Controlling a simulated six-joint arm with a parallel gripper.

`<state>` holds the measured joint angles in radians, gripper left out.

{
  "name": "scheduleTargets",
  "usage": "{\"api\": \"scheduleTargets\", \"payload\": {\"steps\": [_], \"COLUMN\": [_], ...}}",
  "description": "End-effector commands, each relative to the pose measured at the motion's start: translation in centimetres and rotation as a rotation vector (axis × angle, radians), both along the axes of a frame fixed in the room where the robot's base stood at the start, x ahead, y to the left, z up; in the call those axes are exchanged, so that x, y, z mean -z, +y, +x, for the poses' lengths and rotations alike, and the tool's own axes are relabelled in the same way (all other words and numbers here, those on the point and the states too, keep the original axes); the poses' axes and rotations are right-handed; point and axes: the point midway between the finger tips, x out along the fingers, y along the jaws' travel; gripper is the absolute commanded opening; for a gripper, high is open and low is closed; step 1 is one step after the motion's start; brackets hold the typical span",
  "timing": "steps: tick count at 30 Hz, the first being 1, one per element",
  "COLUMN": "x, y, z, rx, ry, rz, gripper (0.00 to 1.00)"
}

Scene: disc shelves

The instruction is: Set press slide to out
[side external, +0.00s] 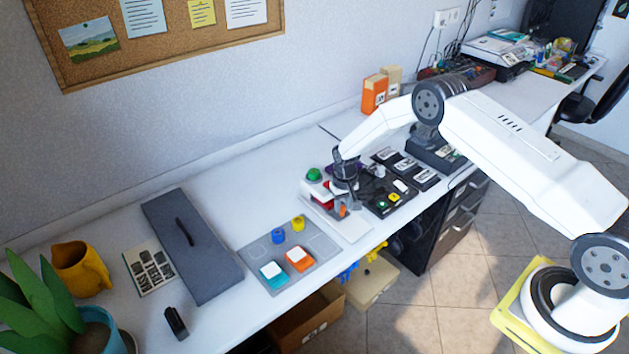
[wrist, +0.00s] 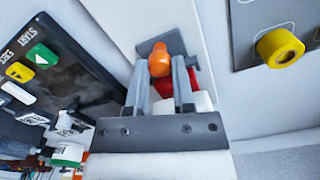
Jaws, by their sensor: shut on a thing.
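The press is the white unit (side external: 351,228) with a green button (side external: 314,174) at its back and red parts (side external: 323,199) beside my gripper. My gripper (side external: 341,206) points down over it and hides much of its middle. In the wrist view my gripper (wrist: 161,74) has its two grey fingers on either side of an orange knob (wrist: 159,58), shut on it. The knob sits by a dark grey piece on the white plate (wrist: 150,20), with a red part (wrist: 163,85) just behind it. How far the slide stands in or out is hard to tell.
A black panel (side external: 378,204) with coloured buttons stands close on the right. A grey board (side external: 318,250) with blue, yellow, teal and orange pieces lies to the left. Further left are a dark grey lidded box (side external: 190,250) and a yellow mug (side external: 82,268).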

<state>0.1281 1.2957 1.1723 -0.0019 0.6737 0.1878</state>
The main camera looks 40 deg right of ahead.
Motion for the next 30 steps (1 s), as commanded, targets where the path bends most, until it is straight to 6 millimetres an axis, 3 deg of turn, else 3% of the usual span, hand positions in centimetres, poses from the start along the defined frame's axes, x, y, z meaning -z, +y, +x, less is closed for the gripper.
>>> {"api": "scheduleTargets", "payload": {"steps": [13, 30], "x": [0.0, 0.0], "y": [-0.2, -0.1], "z": [-0.6, -6.0], "rx": [0.001, 0.0], "ry": [-0.001, 0.001], "rz": [-0.001, 0.0], "gripper": [0.0, 0.0]}}
